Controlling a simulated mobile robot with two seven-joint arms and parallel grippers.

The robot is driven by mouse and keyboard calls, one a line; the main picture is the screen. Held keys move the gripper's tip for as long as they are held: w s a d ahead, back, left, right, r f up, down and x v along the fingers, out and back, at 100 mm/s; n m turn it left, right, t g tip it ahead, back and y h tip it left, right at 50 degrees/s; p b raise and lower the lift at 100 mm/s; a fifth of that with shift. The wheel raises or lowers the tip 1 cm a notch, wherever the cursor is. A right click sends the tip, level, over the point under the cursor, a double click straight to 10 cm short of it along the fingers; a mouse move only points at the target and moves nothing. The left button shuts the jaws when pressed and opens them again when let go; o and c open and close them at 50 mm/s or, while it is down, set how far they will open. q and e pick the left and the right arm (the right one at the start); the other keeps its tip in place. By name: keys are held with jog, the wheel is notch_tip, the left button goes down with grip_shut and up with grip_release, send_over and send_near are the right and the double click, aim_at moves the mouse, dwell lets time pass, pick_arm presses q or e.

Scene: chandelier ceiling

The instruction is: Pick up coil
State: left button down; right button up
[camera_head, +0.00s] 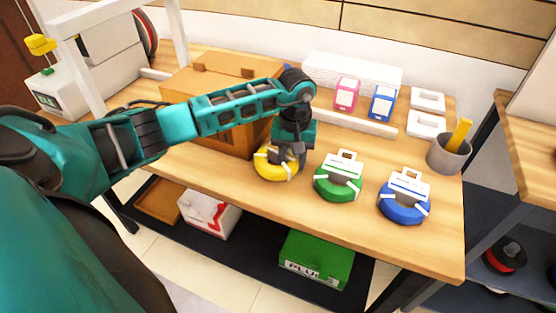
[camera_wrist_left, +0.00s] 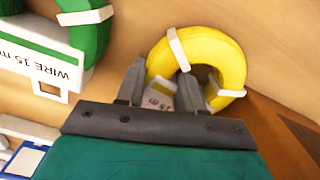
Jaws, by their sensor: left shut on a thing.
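A yellow coil (camera_head: 277,170) with white ties sits at the left of a row of coils on the wooden table. My left gripper (camera_head: 290,155) is over it from above, shut on its white label. In the left wrist view the yellow coil (camera_wrist_left: 215,52) lies beyond the fingertips (camera_wrist_left: 165,88), with the label between them. A green coil (camera_head: 338,185) and a blue coil (camera_head: 404,208), each with a white label, lie to the right. The green coil also shows in the left wrist view (camera_wrist_left: 92,38). My right gripper is not in view.
A wooden box (camera_head: 222,75) stands close behind and left of the yellow coil. A grey cup (camera_head: 449,155) stands at the table's right end. The front table strip is clear.

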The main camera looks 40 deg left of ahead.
pick_arm(q)
jog(key=shift+r, duration=0.15)
notch_tip(320, 180, up, 20)
jog(key=shift+p, duration=0.45)
jog(key=shift+f, duration=0.2)
dwell(0.8)
